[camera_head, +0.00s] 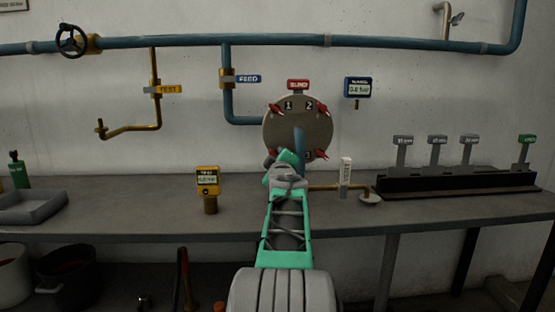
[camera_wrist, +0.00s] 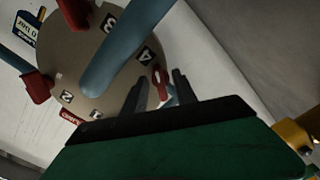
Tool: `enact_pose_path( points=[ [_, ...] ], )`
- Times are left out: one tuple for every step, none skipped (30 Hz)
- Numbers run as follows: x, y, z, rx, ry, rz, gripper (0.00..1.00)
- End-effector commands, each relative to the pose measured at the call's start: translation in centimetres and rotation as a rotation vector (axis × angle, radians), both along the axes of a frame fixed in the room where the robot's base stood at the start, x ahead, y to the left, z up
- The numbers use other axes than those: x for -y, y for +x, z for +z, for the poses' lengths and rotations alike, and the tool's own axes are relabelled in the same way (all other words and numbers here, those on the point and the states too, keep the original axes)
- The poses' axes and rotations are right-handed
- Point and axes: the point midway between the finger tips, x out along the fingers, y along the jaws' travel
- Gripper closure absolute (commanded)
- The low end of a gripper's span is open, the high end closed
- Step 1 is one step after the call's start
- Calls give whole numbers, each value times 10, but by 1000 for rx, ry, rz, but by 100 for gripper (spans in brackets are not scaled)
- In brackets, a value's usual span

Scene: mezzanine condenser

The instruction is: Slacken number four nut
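The round grey blind plate (camera_head: 297,122) is fixed upright at the wall, with numbers and red nuts around its rim. It fills the upper left of the wrist view (camera_wrist: 75,60). The number four mark (camera_wrist: 147,54) shows there, and the red number four nut (camera_wrist: 160,76) sits beside it. My gripper (camera_wrist: 159,92) is open, with one finger on each side of this nut; whether either finger touches it I cannot tell. In the head view my gripper (camera_head: 286,160) is at the plate's lower left and largely hides that nut.
A blue stub (camera_head: 299,140) juts from the plate's middle, close to my gripper. A brass pipe with a white tag (camera_head: 346,170) and a small dish (camera_head: 370,197) lie right. A yellow tester (camera_head: 207,181) stands left on the bench. A tool rack (camera_head: 455,183) stands far right.

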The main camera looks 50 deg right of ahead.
Motion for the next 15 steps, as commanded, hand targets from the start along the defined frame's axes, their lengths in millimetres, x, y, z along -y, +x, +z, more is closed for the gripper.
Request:
enact_pose_path(
  points=[
    [0, 0, 0, 0, 0, 0, 66],
    [0, 0, 0, 0, 0, 0, 66],
    [0, 0, 0, 0, 0, 0, 66],
    [0, 0, 0, 0, 0, 0, 66],
    [-1, -1, 0, 0, 0, 0, 66],
    [-3, -2, 1, 0, 0, 0, 66],
    [-5, -4, 1, 1, -1, -1, 66],
    [-7, -7, 2, 1, -1, -1, 66],
    [-12, -11, 2, 1, -1, -1, 66],
    [-16, -14, 2, 1, -1, -1, 66],
    [-20, -18, 3, 2, -2, -1, 66],
    [-27, -24, 4, 2, -4, -1, 66],
    [-31, -28, 3, 2, -2, -2, 66],
    [-36, -32, 2, 1, -1, -1, 66],
    [-42, -37, 2, 1, -1, -1, 66]
  ],
)
